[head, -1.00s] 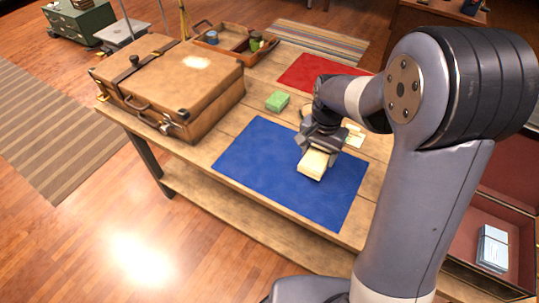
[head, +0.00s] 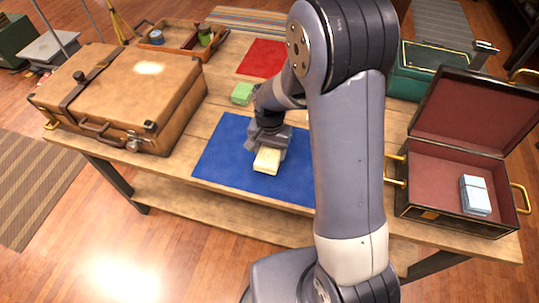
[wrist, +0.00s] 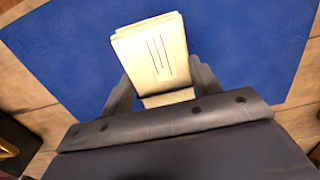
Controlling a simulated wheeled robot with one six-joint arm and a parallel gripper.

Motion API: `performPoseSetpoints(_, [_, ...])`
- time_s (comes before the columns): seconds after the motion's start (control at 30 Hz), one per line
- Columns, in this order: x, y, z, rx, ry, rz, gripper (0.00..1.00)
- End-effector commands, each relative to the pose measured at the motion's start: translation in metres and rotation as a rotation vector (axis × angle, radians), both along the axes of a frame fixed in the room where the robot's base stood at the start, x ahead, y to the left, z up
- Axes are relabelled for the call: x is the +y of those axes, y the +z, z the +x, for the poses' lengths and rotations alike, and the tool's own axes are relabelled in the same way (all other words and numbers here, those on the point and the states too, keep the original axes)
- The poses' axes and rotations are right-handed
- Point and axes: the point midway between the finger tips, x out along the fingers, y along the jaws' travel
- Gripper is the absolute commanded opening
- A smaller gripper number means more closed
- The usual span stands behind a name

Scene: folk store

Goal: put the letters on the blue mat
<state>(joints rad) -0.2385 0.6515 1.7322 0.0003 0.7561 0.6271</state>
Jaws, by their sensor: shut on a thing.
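A cream bundle of letters (head: 266,161) is held in my gripper (head: 268,147) over the blue mat (head: 222,155). I cannot tell whether the bundle touches the mat. A pale blue tied bundle (head: 475,195), possibly letters too, lies inside the open case at the right. My arm hides the mat's right part in the head view.
A brown suitcase (head: 125,90) stands left of the mat. A green block (head: 242,93) and a red mat (head: 262,58) lie behind it. The open dark case (head: 455,165) is at the right. A wooden tray (head: 180,38) stands at the back.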

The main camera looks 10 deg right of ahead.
Motion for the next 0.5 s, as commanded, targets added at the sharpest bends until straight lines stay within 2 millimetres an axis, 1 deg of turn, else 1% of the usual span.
performPoseSetpoints(0.1, [0.000, -0.017, -0.001, 0.005, 0.000, -0.001, 0.36])
performPoseSetpoints(0.23, [0.000, -0.030, -0.001, 0.005, 0.000, -0.001, 0.36])
performPoseSetpoints(0.33, [0.000, -0.034, -0.001, 0.001, 0.000, -0.001, 0.36])
performPoseSetpoints(0.5, [0.000, -0.034, 0.000, 0.001, 0.000, 0.000, 0.36])
